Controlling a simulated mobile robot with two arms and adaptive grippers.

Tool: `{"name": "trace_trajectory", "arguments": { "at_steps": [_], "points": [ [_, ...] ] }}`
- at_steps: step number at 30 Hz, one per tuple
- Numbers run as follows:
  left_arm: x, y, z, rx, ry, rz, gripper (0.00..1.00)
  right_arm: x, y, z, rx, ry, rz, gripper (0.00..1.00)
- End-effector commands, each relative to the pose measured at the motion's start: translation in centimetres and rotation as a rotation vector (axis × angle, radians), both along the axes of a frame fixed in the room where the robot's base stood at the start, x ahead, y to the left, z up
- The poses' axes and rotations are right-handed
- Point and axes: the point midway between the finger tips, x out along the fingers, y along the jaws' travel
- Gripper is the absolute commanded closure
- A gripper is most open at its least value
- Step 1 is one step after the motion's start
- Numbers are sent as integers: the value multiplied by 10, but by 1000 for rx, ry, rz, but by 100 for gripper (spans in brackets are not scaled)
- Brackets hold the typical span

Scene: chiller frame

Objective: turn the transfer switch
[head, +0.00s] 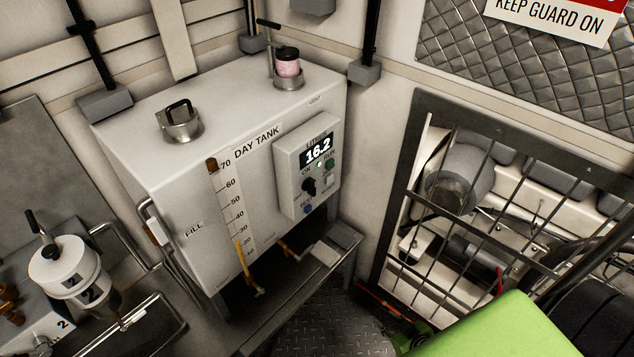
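A black rotary knob (309,186), which looks like the transfer switch, sits on the front of a pale control box (290,172). The box is fixed to the right part of the day tank's front face (200,205). Its display (319,150) reads 16.2, with a small green light below it. The small labels around the knob are too small to read surely. Green and black parts (416,336) low in the picture may belong to my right gripper, below and to the right of the box, apart from the knob. Its fingers cannot be made out. My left gripper is out of view.
A barred guard (402,197) covers machinery on the right. A capped filler (181,122) and a pink-filled cup (288,65) stand on the tank. A white canister (66,265) is at lower left. The space before the control box looks clear.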

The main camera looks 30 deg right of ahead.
Motion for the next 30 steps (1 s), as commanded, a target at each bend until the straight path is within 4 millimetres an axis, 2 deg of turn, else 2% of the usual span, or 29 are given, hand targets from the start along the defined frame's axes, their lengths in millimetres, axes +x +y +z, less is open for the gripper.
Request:
{"name": "trace_trajectory", "arguments": {
  "at_steps": [1,2,3,5,6,9,12,15,17,23,30],
  "points": [
    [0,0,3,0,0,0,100,38,-14,50,9,-123,22,74],
    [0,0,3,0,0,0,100,57,-17,78,23,-192,37,74],
    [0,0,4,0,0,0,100,80,-19,117,44,-282,60,74],
    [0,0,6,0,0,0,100,108,-16,175,80,-403,110,74],
    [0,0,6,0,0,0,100,122,-10,211,105,-475,147,74],
    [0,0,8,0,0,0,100,143,11,288,171,-617,241,74],
    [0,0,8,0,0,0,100,150,30,340,223,-703,318,74],
    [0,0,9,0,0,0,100,151,42,367,254,-746,361,74],
    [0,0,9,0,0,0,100,152,46,374,263,-756,372,74],
    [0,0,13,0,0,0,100,169,53,378,265,-762,374,74],
    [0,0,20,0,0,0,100,207,68,379,264,-762,372,74]
  ]
}}
